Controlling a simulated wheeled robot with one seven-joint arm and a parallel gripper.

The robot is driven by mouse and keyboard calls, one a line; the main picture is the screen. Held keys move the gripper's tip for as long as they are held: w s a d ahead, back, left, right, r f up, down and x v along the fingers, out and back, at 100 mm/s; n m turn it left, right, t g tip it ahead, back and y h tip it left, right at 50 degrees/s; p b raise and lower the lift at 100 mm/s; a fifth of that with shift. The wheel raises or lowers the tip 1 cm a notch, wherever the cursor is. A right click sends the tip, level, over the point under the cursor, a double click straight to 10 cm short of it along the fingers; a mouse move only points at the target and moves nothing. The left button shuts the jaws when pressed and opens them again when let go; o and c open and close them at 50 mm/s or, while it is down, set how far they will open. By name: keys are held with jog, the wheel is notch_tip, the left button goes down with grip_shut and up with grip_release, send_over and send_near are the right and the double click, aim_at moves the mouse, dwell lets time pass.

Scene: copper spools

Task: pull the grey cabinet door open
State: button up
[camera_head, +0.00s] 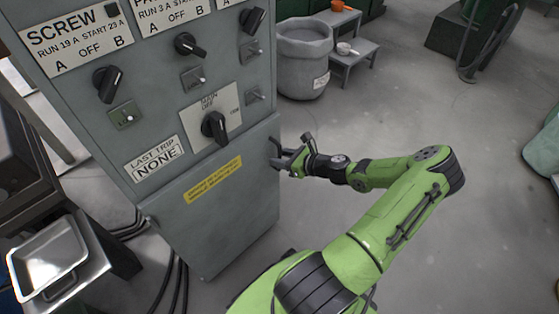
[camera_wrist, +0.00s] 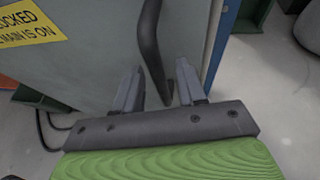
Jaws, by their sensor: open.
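The grey cabinet (camera_head: 165,110) stands at left in the head view, with its door (camera_head: 225,215) on the lower front, flush with the cabinet as far as I can see. A yellow label (camera_head: 213,180) is on the door, and part of it shows in the wrist view (camera_wrist: 28,22). A dark curved handle (camera_wrist: 150,45) runs down the door near its right edge. My gripper (camera_head: 277,156) is at that edge. In the wrist view my gripper (camera_wrist: 158,85) is open, with the handle's lower end between its two fingers. Whether either finger touches the handle is unclear.
Knobs and switches, including a large black knob (camera_head: 214,126), sit above the door. A metal tray (camera_head: 47,260) is on a stand at lower left. A grey bin (camera_head: 304,55) and a small step table (camera_head: 350,55) stand behind.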

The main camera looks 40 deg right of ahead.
jog(key=shift+w+a+f, duration=0.1)
jog(key=shift+w+f, duration=0.05)
jog(key=shift+w, duration=0.2)
jog(key=shift+c, duration=0.3)
grip_shut()
jog(key=shift+s, duration=0.1)
